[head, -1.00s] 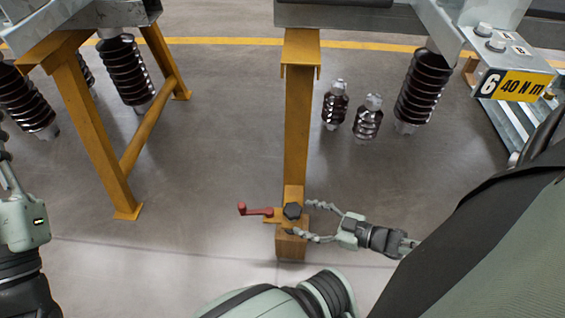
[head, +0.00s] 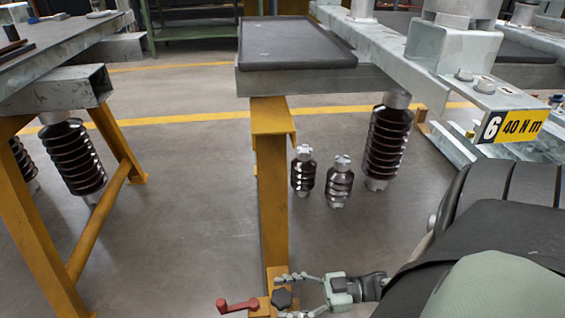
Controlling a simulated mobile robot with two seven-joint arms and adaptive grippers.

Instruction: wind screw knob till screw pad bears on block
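The dark lobed screw knob (head: 281,299) is low in the head view, on the yellow clamp piece at the foot of the yellow post (head: 272,200). A red crank handle (head: 238,305) sticks out to its left. My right gripper (head: 279,297) comes in from the right, with one jointed finger above the knob and one below it. Gaps show between the fingers and the knob, so it looks open around it. The wooden block is out of view below the bottom edge. The screw pad cannot be made out. My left gripper is not in view.
A grey bench with a dark mat (head: 295,45) stands above the post. Ribbed brown insulators (head: 387,145) stand or hang right of the post. A yellow trestle (head: 40,225) is at the left. A sign reads "6 40 N m" (head: 512,127). Floor left of the post is clear.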

